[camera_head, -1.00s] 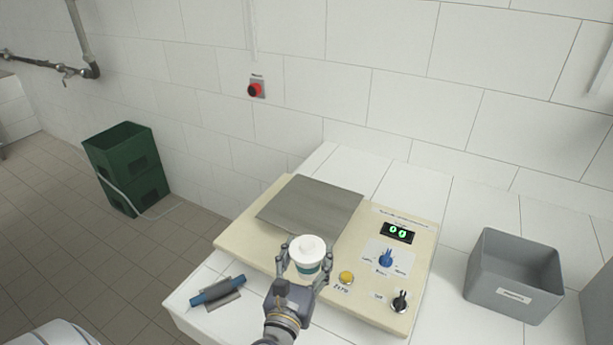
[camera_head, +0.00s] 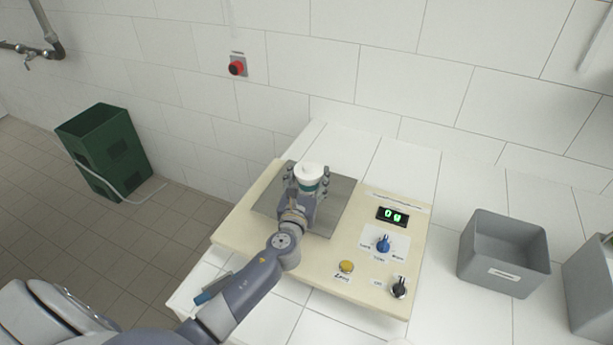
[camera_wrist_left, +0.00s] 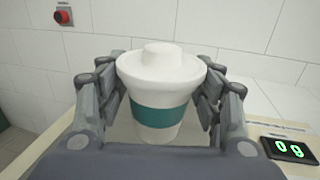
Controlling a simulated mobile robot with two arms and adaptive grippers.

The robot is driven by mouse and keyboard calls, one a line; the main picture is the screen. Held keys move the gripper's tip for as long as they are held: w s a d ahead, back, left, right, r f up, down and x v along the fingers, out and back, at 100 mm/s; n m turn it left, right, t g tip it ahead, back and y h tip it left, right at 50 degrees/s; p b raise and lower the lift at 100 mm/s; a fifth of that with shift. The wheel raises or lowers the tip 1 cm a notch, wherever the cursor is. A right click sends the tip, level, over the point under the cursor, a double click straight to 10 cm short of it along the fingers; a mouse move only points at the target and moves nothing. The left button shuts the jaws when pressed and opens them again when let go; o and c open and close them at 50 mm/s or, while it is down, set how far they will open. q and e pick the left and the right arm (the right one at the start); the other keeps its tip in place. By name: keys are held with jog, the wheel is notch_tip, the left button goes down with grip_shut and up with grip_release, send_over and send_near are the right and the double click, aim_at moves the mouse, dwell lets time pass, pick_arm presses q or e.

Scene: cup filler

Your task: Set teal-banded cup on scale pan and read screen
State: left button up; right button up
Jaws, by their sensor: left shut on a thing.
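The white cup with a teal band (camera_head: 309,174) and a white lid is upright between the fingers of my left gripper (camera_head: 308,182), which is shut on it. In the left wrist view the cup (camera_wrist_left: 160,90) fills the middle, with a finger on each side. It is over the grey metal scale pan (camera_head: 337,204); the gripper hides its base, so I cannot tell whether it touches the pan. The scale's screen (camera_head: 392,216) shows green digits; in the left wrist view the screen (camera_wrist_left: 289,149) seems to read "0 g". My right gripper is not in view.
The cream scale body (camera_head: 320,278) has a blue knob (camera_head: 383,243), a yellow button (camera_head: 346,267) and a black knob (camera_head: 399,287). A grey bin (camera_head: 503,255) stands on the white counter at right. A blue-handled tool (camera_head: 213,290) lies at left, partly behind my arm.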

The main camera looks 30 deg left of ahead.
pick_arm(q)
jog(key=shift+w+a, duration=0.45)
jog(key=shift+w, duration=0.2)
jog(key=shift+w+a, duration=0.45)
jog(key=shift+w, duration=0.2)
notch_tip(320, 180, down, 4)
jog(key=shift+r+b, duration=0.15)
jog(key=shift+b, duration=0.75)
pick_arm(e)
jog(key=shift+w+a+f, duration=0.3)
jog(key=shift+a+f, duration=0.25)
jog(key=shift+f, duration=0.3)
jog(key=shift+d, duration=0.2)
pick_arm(q)
jog(key=shift+f, duration=0.2)
jog(key=o, duration=1.1)
jog(key=shift+o, duration=0.2)
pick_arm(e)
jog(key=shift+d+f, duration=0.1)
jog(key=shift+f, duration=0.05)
